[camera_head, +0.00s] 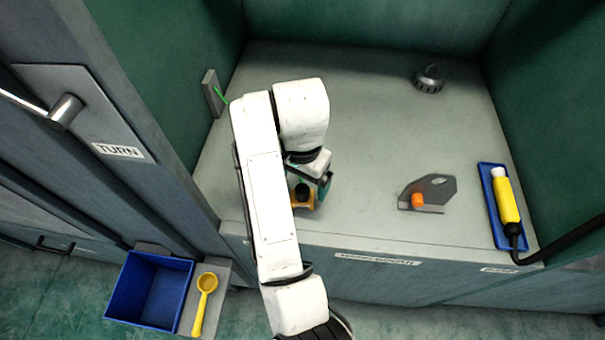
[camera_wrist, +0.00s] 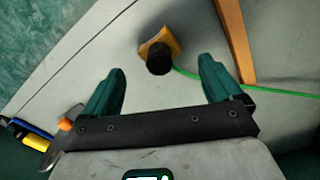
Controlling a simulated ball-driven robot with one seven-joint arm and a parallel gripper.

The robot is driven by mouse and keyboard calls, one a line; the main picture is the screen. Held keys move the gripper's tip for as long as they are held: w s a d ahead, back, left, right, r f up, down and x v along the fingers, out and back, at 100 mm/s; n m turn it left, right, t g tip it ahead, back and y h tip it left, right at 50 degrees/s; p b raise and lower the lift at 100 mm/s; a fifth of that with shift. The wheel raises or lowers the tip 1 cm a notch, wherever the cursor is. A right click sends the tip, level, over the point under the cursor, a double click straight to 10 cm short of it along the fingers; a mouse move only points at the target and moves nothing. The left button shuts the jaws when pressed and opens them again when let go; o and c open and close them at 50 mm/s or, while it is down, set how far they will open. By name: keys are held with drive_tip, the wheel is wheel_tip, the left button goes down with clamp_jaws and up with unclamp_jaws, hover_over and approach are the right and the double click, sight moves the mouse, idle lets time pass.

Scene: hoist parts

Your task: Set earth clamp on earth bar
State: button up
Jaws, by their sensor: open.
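The earth clamp, an orange-yellow block with a black round knob, sits on the grey bench top; in the head view the clamp (camera_head: 303,203) shows partly below my wrist. In the wrist view the clamp (camera_wrist: 173,42) lies just beyond and between my open fingers, apart from them, with a green cable running right. My gripper (camera_wrist: 164,78) is empty; in the head view my gripper (camera_head: 312,181) is partly hidden by my arm. A copper-coloured bar (camera_wrist: 235,40), apparently the earth bar, stands at upper right in the wrist view; I cannot make it out in the head view.
A grey wall plate (camera_head: 212,94) has green cable beside it. A grey plate with an orange peg (camera_head: 417,200), a blue tray (camera_head: 486,200) with a yellow handled tool (camera_head: 506,203), and a round metal part (camera_head: 429,79) stand right. The bench's middle is clear.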

sight(302, 188)
wheel_tip(302, 188, down, 4)
drive_tip(key=b, duration=0.2)
drive_tip(key=shift+f+b, duration=0.25)
drive_tip(key=shift+b, duration=0.05)
drive_tip(key=shift+f+p, duration=0.3)
drive_tip(key=shift+f, duration=0.7)
drive_tip(key=c, duration=1.2)
drive_tip(key=shift+o, duration=0.2)
wheel_tip(302, 188, up, 5)
drive_tip(key=p, duration=0.5)
